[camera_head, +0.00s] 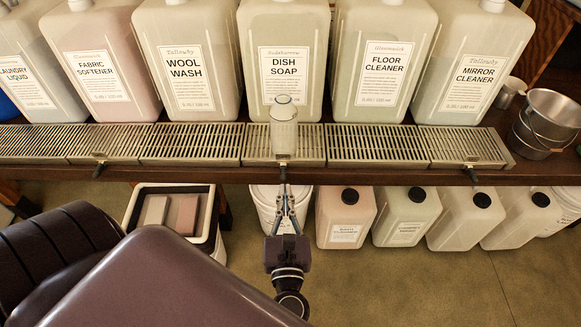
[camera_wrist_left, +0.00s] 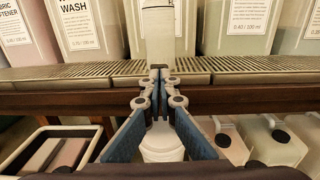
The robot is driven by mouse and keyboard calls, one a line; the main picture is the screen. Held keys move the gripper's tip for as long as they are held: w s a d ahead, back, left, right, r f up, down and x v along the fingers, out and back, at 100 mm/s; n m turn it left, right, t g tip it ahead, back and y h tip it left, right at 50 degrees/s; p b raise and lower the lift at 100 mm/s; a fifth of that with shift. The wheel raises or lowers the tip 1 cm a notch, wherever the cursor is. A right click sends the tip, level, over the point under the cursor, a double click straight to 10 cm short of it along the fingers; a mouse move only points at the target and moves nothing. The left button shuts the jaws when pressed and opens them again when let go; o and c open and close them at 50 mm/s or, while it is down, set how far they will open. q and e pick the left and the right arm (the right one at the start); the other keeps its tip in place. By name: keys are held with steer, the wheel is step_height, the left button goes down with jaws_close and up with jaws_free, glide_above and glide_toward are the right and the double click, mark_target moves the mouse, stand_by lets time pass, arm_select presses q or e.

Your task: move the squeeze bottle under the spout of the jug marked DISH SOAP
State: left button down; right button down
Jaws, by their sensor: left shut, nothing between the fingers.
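The squeeze bottle (camera_head: 284,130), pale with a rounded top, stands upright on the slotted drip grate in front of the jug marked DISH SOAP (camera_head: 259,107). It covers part of that jug's label, and the jug's spout cannot be made out. The bottle also shows at the top middle of the left wrist view (camera_wrist_left: 161,35). My left gripper (camera_head: 284,188) is shut and empty at the front edge of the shelf, just on the near side of the bottle. In the left wrist view its fingertips (camera_wrist_left: 160,74) meet below the bottle. My right gripper is not in view.
The WOOL WASH jug (camera_head: 188,100) and FLOOR CLEANER jug (camera_head: 381,105) flank it. A metal bucket (camera_head: 545,122) stands at the right. Below the shelf (camera_head: 380,177) are a white bin (camera_head: 137,212) and several capped jugs. The grate (camera_head: 372,146) is clear on both sides.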

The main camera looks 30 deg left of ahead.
mark_target(284, 148)
arm_select(q)
steer(key=p+x, duration=0.1)
steer(key=x, duration=1)
steer(key=shift+a+p, duration=0.15)
steer(key=shift+p, duration=0.2)
steer(key=shift+w+a, duration=0.35)
steer(key=shift+w, duration=0.15)
steer(key=shift+x, duration=1.85)
steer(key=shift+d, duration=0.1)
